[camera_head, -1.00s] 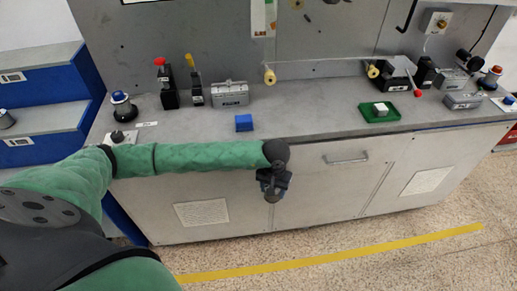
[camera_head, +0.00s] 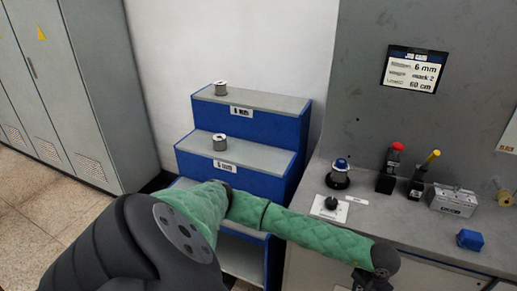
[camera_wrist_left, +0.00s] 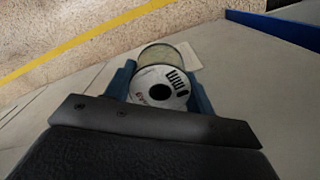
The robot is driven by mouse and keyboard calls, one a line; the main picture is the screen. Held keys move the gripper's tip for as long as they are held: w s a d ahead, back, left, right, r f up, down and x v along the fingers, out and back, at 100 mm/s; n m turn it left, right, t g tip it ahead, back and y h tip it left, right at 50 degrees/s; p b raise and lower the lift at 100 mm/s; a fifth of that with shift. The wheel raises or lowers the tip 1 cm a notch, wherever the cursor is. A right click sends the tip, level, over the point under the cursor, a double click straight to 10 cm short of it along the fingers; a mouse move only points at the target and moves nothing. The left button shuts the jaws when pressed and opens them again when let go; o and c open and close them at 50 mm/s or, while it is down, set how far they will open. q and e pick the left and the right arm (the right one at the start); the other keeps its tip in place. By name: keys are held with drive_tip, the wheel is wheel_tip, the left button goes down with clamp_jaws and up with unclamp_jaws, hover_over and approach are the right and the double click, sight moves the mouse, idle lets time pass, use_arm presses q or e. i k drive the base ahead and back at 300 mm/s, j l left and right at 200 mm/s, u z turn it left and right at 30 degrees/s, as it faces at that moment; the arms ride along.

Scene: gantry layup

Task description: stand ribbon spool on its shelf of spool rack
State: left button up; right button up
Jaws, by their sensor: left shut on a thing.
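The ribbon spool (camera_wrist_left: 160,88), a pale reel with a printed white face and dark centre hole, sits between the blue fingers of my left gripper (camera_wrist_left: 163,82) in the left wrist view. The gripper is shut on it. In the head view my left gripper (camera_head: 368,283) is cut by the bottom edge, and the spool cannot be made out there. The blue stepped spool rack (camera_head: 262,122) has grey shelves. One spool (camera_head: 220,88) stands on the top shelf and another (camera_head: 219,142) on the shelf below. My arm hides part of the lower shelves. My right gripper is out of view.
A sign (camera_head: 415,70) reads 6 mm, mark 2, 60 cm. The workbench (camera_head: 330,237) right of the rack holds a blue-topped button (camera_head: 339,174), a black knob (camera_head: 330,204), red and yellow levers, and a blue block (camera_head: 470,240). A grey cabinet (camera_head: 75,85) stands left.

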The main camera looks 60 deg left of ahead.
sight(260, 100)
drive_tip(key=k+j, duration=0.15)
drive_tip(key=j, duration=0.25)
drive_tip(key=k+j, duration=0.2)
drive_tip(key=j, duration=0.2)
drive_tip(key=k+j, duration=0.15)
drive_tip(key=j, duration=0.25)
drive_tip(key=k+j, duration=0.2)
drive_tip(key=j, duration=0.15)
drive_tip(key=k+j, duration=0.15)
drive_tip(key=j, duration=0.25)
